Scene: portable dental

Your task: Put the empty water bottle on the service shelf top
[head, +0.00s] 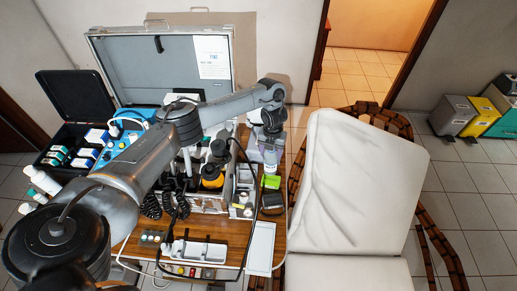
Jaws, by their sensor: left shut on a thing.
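My left arm reaches across from the lower left. Its gripper (270,140) points down over the right end of the wooden top (283,225). It is shut on a small pale bottle (270,158) with a bluish label, which looks like the water bottle. The bottle's upper part is hidden by the gripper. I cannot tell which surface is the service shelf top. My right gripper is not in view.
An open grey case (165,65) with dental equipment stands on the wooden top. A black box (75,97) with bottles and packs is at left. A white tray (261,247) lies at the front right. A cream padded chair (355,185) is close on the right. Bins (455,115) stand far right.

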